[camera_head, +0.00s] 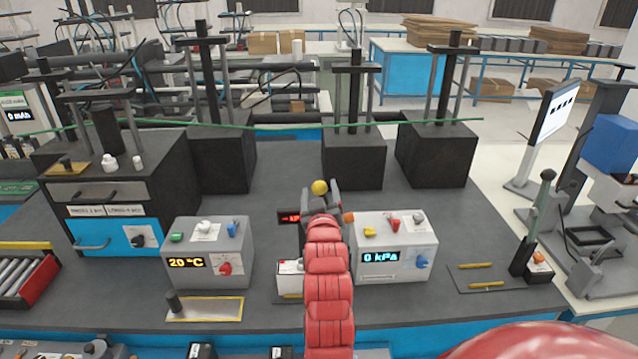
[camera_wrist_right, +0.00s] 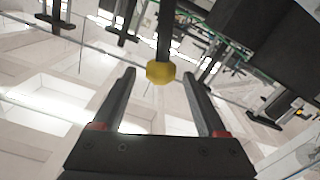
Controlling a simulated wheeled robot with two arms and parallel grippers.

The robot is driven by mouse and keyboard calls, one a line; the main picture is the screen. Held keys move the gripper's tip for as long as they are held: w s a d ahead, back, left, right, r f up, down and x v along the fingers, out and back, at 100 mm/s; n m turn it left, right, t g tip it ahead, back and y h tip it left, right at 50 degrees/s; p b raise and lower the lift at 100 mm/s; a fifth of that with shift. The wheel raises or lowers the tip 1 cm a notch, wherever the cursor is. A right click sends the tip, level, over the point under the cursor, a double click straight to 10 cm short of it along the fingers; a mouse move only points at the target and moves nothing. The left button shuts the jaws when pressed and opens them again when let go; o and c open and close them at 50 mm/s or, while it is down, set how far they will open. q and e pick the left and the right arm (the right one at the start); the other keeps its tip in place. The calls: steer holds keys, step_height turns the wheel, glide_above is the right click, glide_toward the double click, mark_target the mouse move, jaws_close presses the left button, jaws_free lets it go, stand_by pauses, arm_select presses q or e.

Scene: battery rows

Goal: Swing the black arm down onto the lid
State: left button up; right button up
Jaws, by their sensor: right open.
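The black arm (camera_wrist_right: 163,30) shows in the right wrist view as a dark rod with a yellow knob (camera_wrist_right: 160,72) at its end. The yellow knob also shows in the head view (camera_head: 319,187), just above the jaws. My right gripper (camera_head: 321,195) is open, with one finger on each side of the knob in the wrist view (camera_wrist_right: 158,80). I cannot tell whether a finger touches it. I cannot make out the lid; my red right arm covers much of the device below the knob. My left gripper is not in view.
A grey box reading 20 °C (camera_head: 207,262) stands left of my arm, and one reading 0 kPa (camera_head: 394,262) stands close on its right. Black blocks with posts (camera_head: 353,162) stand behind.

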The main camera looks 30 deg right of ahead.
steer(key=shift+p+x, duration=0.45)
steer(key=shift+x, duration=1.25)
steer(key=shift+c, duration=0.3)
jaws_close()
